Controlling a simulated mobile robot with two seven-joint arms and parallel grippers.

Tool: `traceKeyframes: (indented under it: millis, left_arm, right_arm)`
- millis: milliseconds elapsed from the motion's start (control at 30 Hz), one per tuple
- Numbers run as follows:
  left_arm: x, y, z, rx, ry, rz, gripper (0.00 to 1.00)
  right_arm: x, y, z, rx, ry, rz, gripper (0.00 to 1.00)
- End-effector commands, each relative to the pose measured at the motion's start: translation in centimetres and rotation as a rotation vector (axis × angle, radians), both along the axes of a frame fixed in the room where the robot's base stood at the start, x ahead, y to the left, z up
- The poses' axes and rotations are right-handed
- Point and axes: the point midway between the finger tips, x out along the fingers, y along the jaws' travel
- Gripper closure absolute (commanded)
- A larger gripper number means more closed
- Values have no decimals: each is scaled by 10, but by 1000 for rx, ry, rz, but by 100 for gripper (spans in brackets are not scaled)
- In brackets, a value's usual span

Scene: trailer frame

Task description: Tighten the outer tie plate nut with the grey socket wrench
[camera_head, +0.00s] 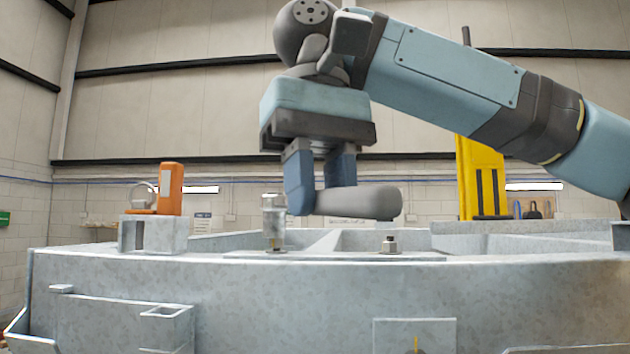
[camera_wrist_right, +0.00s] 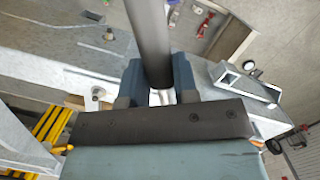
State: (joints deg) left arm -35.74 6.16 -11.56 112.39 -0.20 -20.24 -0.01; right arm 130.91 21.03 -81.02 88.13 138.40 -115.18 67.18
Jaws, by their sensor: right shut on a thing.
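My right gripper (camera_head: 322,205) is shut on the grey socket wrench (camera_head: 358,203). The thick grey handle juts out to the right and also shows in the right wrist view (camera_wrist_right: 150,35). A silver upright socket-like cylinder (camera_head: 273,215) stands just left of the fingers, over the left fastener on the tie plate (camera_head: 335,257). The link from handle to cylinder is hidden behind the fingers. I cannot tell how far it sits on a nut. A second nut (camera_head: 389,244) stands bare to the right on the plate; it also shows in the right wrist view (camera_wrist_right: 98,92). My left gripper is out of view.
The pale grey trailer frame (camera_head: 240,295) fills the foreground. A block (camera_head: 153,235) carrying an orange piece (camera_head: 171,190) stands at left; in the right wrist view the block (camera_wrist_right: 240,82) lies right of the fingers. A yellow piece (camera_head: 480,175) stands behind at right.

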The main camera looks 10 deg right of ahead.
Motion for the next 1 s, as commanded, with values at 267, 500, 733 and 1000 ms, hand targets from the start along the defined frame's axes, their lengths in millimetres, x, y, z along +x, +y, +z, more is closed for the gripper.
traceKeyframes:
  millis: [267, 500, 733, 1000]
  left_arm:
    - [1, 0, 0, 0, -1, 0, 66]
    - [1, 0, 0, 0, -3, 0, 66]
    - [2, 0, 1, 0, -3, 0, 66]
    - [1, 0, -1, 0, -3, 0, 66]
  right_arm:
    - [3, -3, -2, 3, 5, -3, 100]
    - [3, -3, -2, 3, 4, -3, 100]
    - [4, -4, -9, 2, 6, -2, 100]
    - [3, -3, -12, 4, 7, 1, 100]
